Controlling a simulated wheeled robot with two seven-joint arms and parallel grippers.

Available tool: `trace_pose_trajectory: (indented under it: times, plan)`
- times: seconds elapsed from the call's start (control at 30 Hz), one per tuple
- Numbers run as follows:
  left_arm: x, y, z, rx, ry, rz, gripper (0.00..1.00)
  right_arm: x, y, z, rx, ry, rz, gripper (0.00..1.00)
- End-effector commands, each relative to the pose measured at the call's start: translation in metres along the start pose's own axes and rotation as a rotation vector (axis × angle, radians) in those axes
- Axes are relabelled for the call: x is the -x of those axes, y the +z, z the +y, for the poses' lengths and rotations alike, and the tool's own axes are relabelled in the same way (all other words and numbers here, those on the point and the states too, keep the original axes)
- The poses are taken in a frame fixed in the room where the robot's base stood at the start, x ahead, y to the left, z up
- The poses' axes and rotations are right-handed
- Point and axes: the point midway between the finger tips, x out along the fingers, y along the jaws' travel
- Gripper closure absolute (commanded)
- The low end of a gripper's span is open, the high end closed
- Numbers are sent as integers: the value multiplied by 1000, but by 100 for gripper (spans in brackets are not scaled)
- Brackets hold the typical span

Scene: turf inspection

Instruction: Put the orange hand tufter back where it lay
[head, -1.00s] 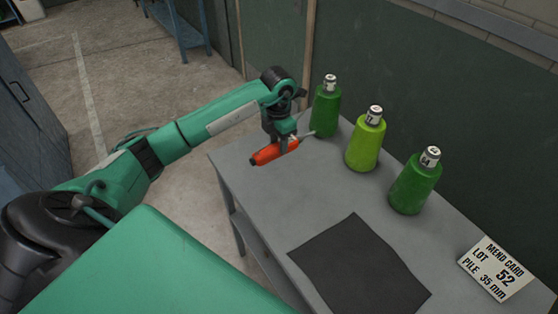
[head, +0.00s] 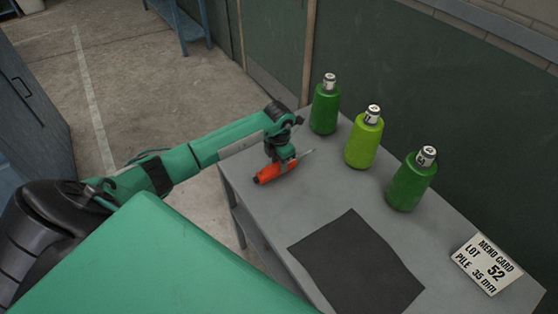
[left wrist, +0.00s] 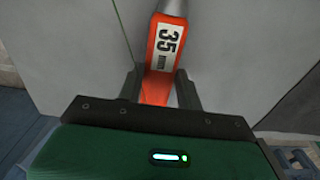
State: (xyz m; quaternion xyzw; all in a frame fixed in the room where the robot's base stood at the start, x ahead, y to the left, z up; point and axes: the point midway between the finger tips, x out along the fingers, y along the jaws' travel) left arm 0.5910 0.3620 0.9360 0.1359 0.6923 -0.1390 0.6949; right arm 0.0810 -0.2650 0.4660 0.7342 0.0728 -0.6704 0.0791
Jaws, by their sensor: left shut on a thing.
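The orange hand tufter (head: 270,174) has a dark butt end and a thin metal needle pointing up and right. It is at the far left part of the grey table (head: 330,190). My left gripper (head: 284,165) is shut on its orange handle from above. In the left wrist view the handle (left wrist: 161,60) with a white "35" label lies between the two fingers (left wrist: 158,88). I cannot tell whether the tufter touches the tabletop. My right gripper is not in view.
The table is clear between tufter and mat.

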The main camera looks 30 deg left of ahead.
Motion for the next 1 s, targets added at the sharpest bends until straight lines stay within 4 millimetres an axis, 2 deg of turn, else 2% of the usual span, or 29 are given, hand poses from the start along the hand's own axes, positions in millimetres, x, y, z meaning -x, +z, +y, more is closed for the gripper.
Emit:
trace_pose_trajectory:
  times: [0.1,0.13,0.2,0.23,0.6,0.67,1.0]
  plan:
    - [-4,0,0,0,1,-1,95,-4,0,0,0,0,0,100]
    - [-2,0,0,0,0,0,58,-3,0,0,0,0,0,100]
    - [-2,0,0,0,0,0,44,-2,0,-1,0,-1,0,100]
    - [-2,0,0,0,0,0,42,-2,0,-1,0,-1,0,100]
    - [3,0,0,0,0,-1,42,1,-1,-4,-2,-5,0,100]
    - [8,1,1,0,1,-3,42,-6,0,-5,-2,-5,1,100]
    - [79,1,1,-1,3,-6,42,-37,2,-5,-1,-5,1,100]
